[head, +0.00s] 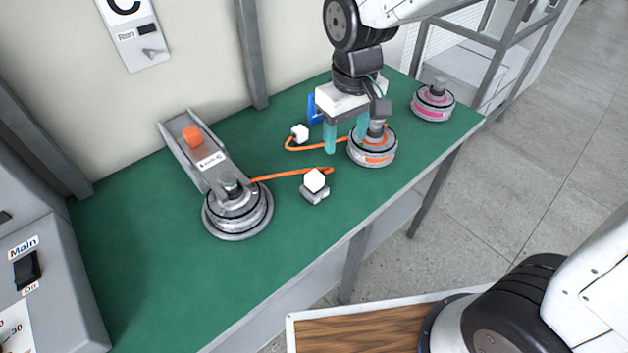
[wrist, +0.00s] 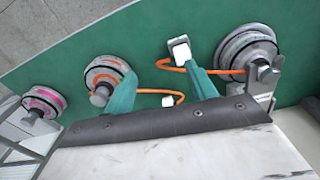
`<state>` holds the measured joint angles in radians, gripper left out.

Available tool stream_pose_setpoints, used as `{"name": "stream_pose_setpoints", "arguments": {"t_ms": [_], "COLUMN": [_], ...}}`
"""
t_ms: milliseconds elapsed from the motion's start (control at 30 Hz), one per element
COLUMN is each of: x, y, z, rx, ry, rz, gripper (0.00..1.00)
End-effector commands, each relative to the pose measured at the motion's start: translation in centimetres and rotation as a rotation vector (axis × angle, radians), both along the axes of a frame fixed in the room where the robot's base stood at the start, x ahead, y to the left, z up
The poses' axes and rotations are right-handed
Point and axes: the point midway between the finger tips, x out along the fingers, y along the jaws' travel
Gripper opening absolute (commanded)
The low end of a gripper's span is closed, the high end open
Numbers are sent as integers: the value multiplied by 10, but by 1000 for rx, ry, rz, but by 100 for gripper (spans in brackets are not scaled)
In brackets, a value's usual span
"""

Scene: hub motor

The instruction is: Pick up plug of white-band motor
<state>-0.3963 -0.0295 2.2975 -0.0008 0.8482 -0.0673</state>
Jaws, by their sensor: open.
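The white-band motor (head: 238,208) sits at the lower end of a grey lock fixture; its band looks pale grey-white. An orange cable runs right from it to a white plug (head: 314,180), which rests on a small grey block (head: 315,195). In the wrist view this plug (wrist: 180,50) shows beside the tip of the right finger, apart or touching I cannot tell. My gripper (head: 346,140) is open with nothing between its teal fingers. It points down above the bench, behind and right of that plug and close to the orange-band motor. It also shows in the wrist view (wrist: 160,72).
The orange-band motor (head: 372,150) stands near my fingers, with its own orange cable and white plug (head: 300,132). A pink-band motor (head: 433,103) stands at the right end of the green bench (head: 150,270). The lock fixture (head: 195,150) has an orange knob. The front of the bench is clear.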

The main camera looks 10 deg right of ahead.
Motion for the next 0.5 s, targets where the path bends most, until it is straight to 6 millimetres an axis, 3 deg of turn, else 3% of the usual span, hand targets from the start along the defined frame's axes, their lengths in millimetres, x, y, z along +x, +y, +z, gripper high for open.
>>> {"name": "stream_pose_setpoints", "arguments": {"t_ms": [33, 200, 500], "x": [6, 19, 22], "y": [17, 51, 62], "z": [-16, -49, -80], "rx": [-6, -10, -12], "ry": [14, 22, 26], "rz": [37, 108, 131], "gripper": [56, 56, 56]}}
